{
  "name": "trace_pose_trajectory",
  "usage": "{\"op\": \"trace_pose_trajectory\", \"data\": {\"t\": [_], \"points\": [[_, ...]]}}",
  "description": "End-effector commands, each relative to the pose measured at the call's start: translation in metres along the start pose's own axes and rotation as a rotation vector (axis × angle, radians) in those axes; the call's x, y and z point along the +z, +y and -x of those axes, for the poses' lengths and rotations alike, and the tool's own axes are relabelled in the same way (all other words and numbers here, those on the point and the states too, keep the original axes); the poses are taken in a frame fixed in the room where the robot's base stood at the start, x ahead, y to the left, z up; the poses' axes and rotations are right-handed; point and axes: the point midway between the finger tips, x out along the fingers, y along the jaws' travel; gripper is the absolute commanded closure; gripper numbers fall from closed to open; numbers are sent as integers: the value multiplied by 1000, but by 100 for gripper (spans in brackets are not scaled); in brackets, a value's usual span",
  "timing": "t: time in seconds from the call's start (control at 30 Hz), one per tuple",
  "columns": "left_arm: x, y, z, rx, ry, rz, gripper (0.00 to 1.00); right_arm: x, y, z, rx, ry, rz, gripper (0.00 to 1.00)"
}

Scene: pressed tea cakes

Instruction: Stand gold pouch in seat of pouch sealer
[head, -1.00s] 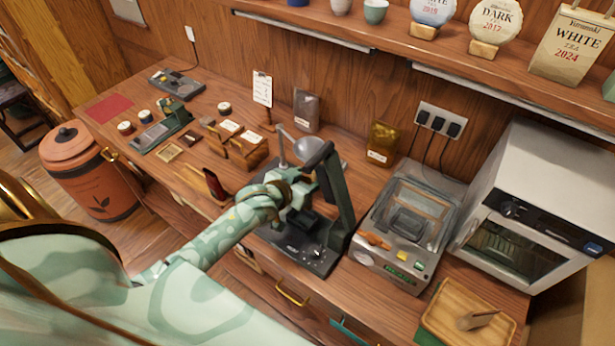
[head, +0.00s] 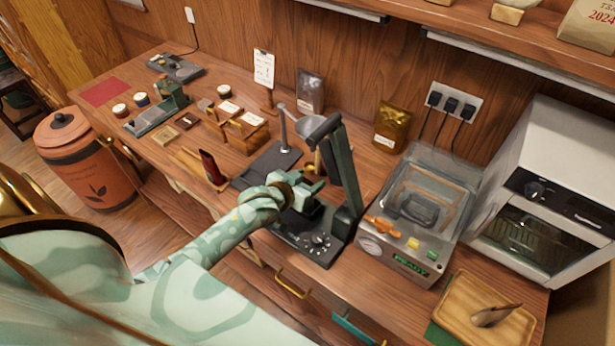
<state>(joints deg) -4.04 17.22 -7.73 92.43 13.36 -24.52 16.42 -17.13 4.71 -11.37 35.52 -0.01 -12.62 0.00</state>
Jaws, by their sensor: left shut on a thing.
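The gold pouch (head: 391,127) stands upright at the back of the counter against the wooden wall, with a pale label low on its front. A machine with a clear lid, which looks like the pouch sealer (head: 410,265), stands right of centre; its display reads READY. Its seat is hard to make out. My left gripper (head: 308,187) is at a dark green upright machine (head: 343,185) in the middle, left of and apart from the pouch. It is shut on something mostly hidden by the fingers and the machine. My right gripper is out of view.
A silver pouch (head: 311,92) stands behind the green machine. A white oven (head: 540,195) stands at the right, and a wooden tray (head: 462,311) with a scoop lies in front of it.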

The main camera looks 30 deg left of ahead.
Motion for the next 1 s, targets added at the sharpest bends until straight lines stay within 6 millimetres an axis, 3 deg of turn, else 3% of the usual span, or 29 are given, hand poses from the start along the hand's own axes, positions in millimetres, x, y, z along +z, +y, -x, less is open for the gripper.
{"op": "trace_pose_trajectory", "data": {"t": [0.93, 0.97, 1.0], "points": [[3, 0, -1, 0, 1, -1, 79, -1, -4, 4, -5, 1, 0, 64], [3, 0, -1, 0, 1, -1, 44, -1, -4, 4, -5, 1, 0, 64], [3, 0, -1, 0, 1, -1, 33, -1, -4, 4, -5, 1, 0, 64]]}}
